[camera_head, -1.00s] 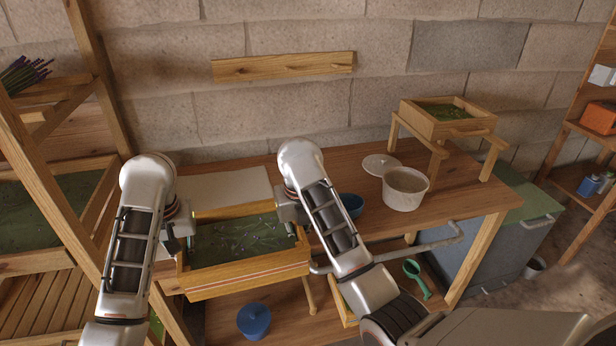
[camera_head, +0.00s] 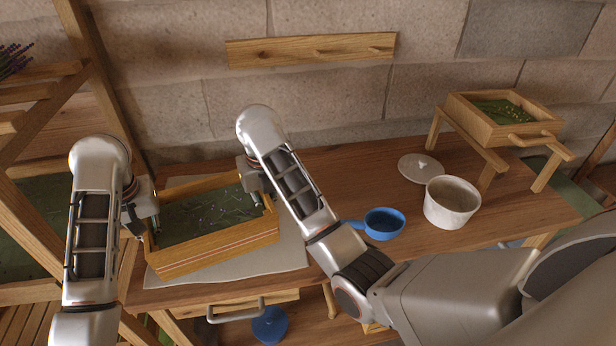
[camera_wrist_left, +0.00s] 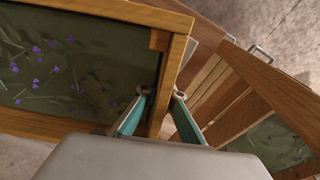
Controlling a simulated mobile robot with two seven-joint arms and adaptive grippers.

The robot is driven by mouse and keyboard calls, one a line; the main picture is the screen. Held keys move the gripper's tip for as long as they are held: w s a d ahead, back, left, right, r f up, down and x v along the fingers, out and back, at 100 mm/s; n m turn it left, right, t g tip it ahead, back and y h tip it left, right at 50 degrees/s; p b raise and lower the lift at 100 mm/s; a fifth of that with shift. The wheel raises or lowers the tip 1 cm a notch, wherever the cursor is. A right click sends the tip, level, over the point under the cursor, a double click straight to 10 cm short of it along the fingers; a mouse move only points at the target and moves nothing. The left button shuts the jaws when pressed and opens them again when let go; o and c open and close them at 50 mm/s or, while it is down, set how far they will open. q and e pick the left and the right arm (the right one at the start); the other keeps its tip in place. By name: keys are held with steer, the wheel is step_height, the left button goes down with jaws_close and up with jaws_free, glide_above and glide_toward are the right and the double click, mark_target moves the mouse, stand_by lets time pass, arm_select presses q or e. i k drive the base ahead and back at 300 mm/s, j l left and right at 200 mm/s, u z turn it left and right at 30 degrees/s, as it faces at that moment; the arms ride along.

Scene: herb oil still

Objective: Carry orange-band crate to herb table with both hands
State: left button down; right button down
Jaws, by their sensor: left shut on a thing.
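The orange-band crate (camera_head: 217,249), a wooden box with a thin orange stripe and a green lining with purple sprigs, is over the pale mat (camera_head: 270,262) on the wooden table (camera_head: 340,165). I cannot tell whether it touches the mat. My left gripper (camera_head: 148,218) is at the crate's left end. In the left wrist view its fingers (camera_wrist_left: 160,94) are on both sides of the end wall, shut on it. My right gripper (camera_head: 262,192) is at the crate's right end; its fingertips are mostly hidden.
A blue cup (camera_head: 384,223), a white pot (camera_head: 451,202) and a white lid (camera_head: 421,168) stand right of the crate. A small raised wooden tray (camera_head: 500,118) is farther right. A wooden rack (camera_head: 88,85) stands close on the left. A blue lidded pot (camera_head: 270,325) sits below the tabletop.

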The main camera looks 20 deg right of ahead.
mark_target(353, 182)
steer(key=i+l, duration=0.3)
steer(key=l, duration=0.15)
steer(key=l+z, duration=0.2)
steer(key=l, duration=0.3)
steer(key=i+l+z, duration=0.1)
steer(key=l+z, duration=0.15)
steer(key=l, duration=0.25)
